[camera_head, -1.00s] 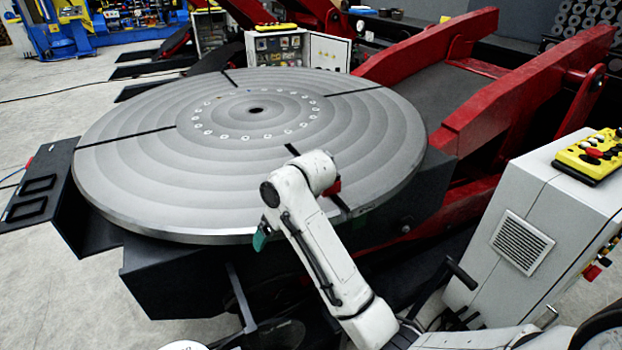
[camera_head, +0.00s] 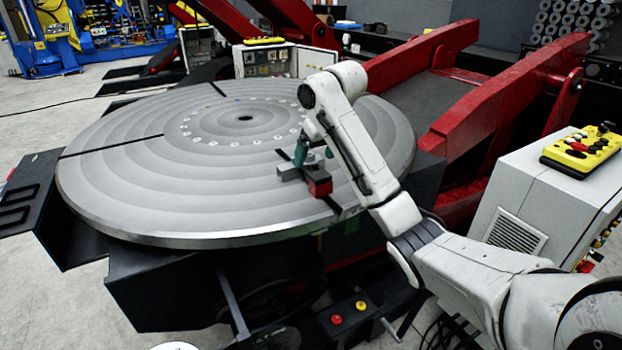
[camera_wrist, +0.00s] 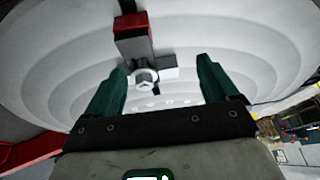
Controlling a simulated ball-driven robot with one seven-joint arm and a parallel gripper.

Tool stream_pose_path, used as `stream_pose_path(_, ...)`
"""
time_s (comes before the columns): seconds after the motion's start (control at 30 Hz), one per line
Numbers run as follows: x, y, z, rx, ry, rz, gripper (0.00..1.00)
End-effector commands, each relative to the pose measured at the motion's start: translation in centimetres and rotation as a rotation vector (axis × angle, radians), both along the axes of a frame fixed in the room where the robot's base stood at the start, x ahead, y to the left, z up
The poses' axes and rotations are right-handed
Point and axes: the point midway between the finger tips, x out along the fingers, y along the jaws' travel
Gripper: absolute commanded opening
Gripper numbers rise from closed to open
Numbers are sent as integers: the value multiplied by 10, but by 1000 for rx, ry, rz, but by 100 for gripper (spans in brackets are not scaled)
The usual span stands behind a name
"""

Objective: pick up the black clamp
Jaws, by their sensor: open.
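The clamp (camera_head: 319,186) sits on the round grey turntable (camera_head: 110,180), near its front right edge. It shows a dark body, a red end block and a grey bar. In the wrist view the clamp (camera_wrist: 134,42) has a dark body with red parts and a hex nut at its near end. My gripper (camera_wrist: 162,65) has teal fingers spread wide, with the clamp's nut end between them in the picture, nearer the left finger. No contact shows. In the head view my gripper (camera_head: 313,155) is just beyond the clamp, partly hidden by my arm.
A white cabinet (camera_head: 515,215) with a yellow control pendant (camera_head: 582,150) stands at the right. Red lifting arms (camera_head: 500,100) rise behind the turntable on the right. Dark slots cross the turntable. The left of its top is clear.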

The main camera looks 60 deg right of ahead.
Motion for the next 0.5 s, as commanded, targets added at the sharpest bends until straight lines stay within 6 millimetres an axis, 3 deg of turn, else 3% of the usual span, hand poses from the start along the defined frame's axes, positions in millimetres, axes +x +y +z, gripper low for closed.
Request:
stream_pose_path(0.03,-8,-15,7,-16,10,-21,87)
stream_pose_path(0.1,-15,-27,14,-25,19,-38,87)
stream_pose_path(0.2,-19,-35,18,-31,26,-49,87)
stream_pose_path(0.5,-6,-44,-18,-31,27,-51,87)
